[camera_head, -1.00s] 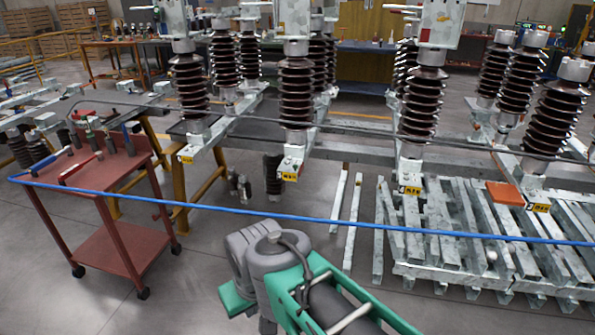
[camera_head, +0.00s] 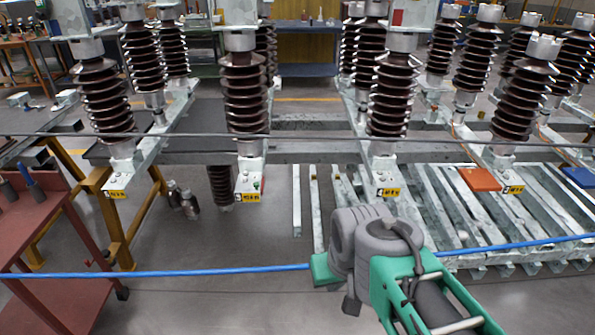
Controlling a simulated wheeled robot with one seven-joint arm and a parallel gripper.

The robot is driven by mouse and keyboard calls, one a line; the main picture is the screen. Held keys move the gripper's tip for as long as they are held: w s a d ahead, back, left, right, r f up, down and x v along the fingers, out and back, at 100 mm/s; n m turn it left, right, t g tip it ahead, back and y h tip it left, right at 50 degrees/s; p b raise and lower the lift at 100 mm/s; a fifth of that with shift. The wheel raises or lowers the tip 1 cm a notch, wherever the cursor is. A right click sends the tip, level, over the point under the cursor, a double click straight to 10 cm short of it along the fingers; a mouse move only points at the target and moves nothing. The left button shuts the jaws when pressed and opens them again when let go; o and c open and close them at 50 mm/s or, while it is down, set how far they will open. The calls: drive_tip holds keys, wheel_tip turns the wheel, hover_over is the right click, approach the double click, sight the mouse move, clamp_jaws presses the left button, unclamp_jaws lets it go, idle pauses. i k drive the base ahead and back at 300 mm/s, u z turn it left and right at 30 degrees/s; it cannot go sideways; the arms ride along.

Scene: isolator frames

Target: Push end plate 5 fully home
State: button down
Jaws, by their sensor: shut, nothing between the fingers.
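Galvanised beam ends carry small yellow labels at the front of the isolator frames: a far-left label (camera_head: 115,194), a left-middle label (camera_head: 246,198), a right-middle label (camera_head: 388,192) and a right label (camera_head: 513,189). Their print is too small to read, so I cannot tell which end is plate 5 or how far in any plate sits. My grey and green arm (camera_head: 372,245) reaches in from the lower right, in front of the right-middle beam end. My gripper's fingers do not show.
A blue line (camera_head: 180,272) crosses the front at low height, passing by my arm. A red trolley (camera_head: 60,250) stands at the left. Galvanised bars (camera_head: 455,215) lie stacked on the right. An orange block (camera_head: 480,179) sits near the right label.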

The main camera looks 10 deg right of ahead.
sight(250, 191)
drive_tip(key=z, duration=0.15)
drive_tip(key=i, duration=0.85)
drive_tip(key=u, duration=0.9)
drive_tip(key=i, duration=0.6)
drive_tip(key=u, duration=0.65)
